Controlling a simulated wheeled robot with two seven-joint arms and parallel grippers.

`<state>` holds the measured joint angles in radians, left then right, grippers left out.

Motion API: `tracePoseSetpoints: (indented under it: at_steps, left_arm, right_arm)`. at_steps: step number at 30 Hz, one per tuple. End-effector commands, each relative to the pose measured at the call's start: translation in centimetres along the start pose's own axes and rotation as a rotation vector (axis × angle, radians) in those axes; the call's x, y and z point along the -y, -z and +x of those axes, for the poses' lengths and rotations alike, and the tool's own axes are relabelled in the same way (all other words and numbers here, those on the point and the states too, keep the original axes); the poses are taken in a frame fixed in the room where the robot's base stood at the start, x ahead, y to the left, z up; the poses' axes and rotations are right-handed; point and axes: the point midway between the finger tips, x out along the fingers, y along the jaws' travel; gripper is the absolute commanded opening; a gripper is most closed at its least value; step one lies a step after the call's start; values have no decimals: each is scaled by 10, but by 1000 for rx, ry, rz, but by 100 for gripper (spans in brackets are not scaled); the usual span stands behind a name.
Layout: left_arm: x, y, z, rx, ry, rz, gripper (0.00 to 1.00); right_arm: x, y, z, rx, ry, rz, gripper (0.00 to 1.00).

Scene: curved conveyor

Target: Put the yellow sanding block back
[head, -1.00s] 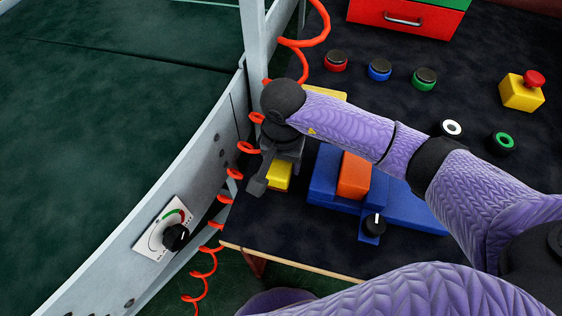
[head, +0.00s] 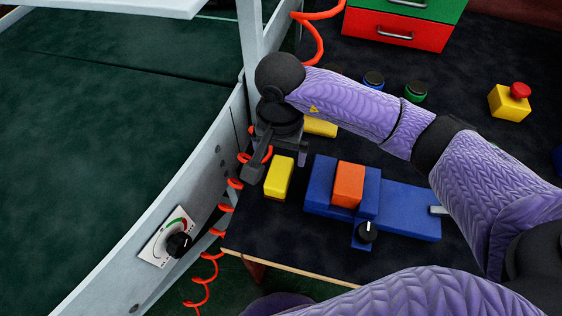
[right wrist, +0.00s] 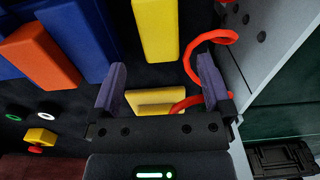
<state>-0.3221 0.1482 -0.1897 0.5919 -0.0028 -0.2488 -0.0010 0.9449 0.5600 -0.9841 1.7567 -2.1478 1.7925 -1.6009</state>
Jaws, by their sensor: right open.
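A yellow block (head: 279,177) lies on the dark table, left of the blue fixture, in the head view. It also shows at the top of the right wrist view (right wrist: 156,28). A second yellow piece (head: 320,127) lies farther back, partly hidden by my right arm; it shows beyond the fingers in the right wrist view (right wrist: 155,100). I cannot tell for sure which is the sanding block. My right gripper (head: 279,163) is open and empty, just behind the near yellow block; its two fingers (right wrist: 161,72) are spread apart. My left gripper is not in view.
A blue fixture (head: 408,207) with an orange block (head: 348,184) and black knob sits right of the yellow block. A grey conveyor wall (head: 190,190) and a red coiled cord (head: 235,183) run close on the left. Buttons and a red-green drawer unit (head: 395,28) stand behind.

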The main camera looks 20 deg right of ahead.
Motion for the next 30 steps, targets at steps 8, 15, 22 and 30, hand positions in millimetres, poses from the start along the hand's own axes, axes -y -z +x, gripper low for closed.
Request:
tracePoseSetpoints:
  at_steps: [8, 15, 22, 30]
  left_arm:
    - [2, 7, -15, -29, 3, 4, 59]
    - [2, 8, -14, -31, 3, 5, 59]
    - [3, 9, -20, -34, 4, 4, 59]
    - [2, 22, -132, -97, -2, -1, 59]
  right_arm:
    - [0, 0, -45, 0, 0, 0, 100]
    - [0, 0, -45, 1, -1, 0, 100]
    - [0, 0, -53, -2, 1, 0, 100]
    - [0, -1, -181, -42, 28, 0, 100]
